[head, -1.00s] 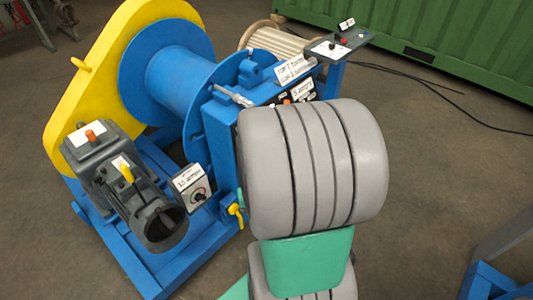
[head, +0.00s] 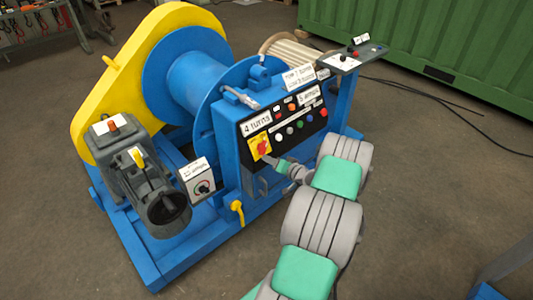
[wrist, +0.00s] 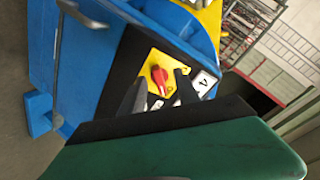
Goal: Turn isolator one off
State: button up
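A red rotary switch handle on a yellow plate (head: 257,147) sits at the left end of the black control panel on the blue winch frame. I cannot read which switch is named isolator one. In the wrist view the red handle (wrist: 159,75) shows between the tips of my two dark fingers. My gripper (head: 271,161) is just in front of and below the switch in the head view. Its fingers (wrist: 161,88) are apart, with nothing held. I cannot tell whether they touch the handle.
The panel (head: 291,120) has several coloured buttons and white labels. A dial box (head: 198,183), a yellow lever (head: 238,211) and a grey motor (head: 148,178) with a yellow handle are to the left. A small control stand (head: 352,57) is behind right. Floor is open at right.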

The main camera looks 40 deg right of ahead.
aim_at(265, 149)
jog(key=shift+h, duration=0.6)
jog(key=w+d, duration=0.1)
jog(key=w, duration=0.1)
jog(key=w+d, duration=0.1)
jog(key=w, duration=0.2)
jog(key=w+d+f, duration=0.1)
jog(key=w, duration=0.1)
jog(key=shift+w+f+p, duration=0.1)
jog(key=shift+w+p, duration=0.2)
jog(key=shift+c, duration=0.4)
grip_shut()
